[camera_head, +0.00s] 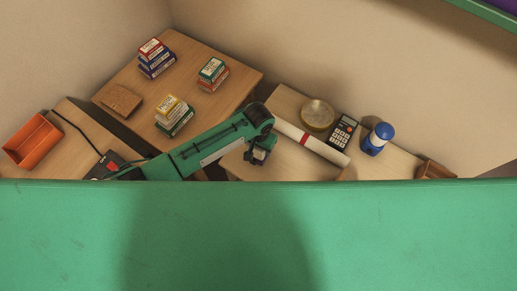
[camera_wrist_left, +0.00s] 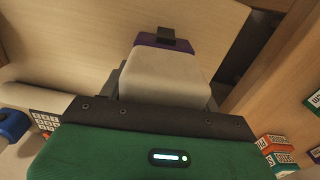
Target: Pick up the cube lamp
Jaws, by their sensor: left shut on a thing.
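The cube lamp shows large in the left wrist view (camera_wrist_left: 165,75), with a pale whitish body and a purple end. My left gripper (camera_head: 257,145) is shut on it, and a dark fingertip shows across the purple end. In the head view, only a small pale and purplish part of the lamp (camera_head: 261,154) shows under the gripper, above the wooden desk (camera_head: 292,163). I cannot tell for sure whether the lamp touches the desk. My right gripper is not in view.
A white roll with a red band (camera_head: 311,143) lies just right of my gripper. Box stacks (camera_head: 173,116) stand left. An orange tray (camera_head: 33,141) is far left. Green hides the near side.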

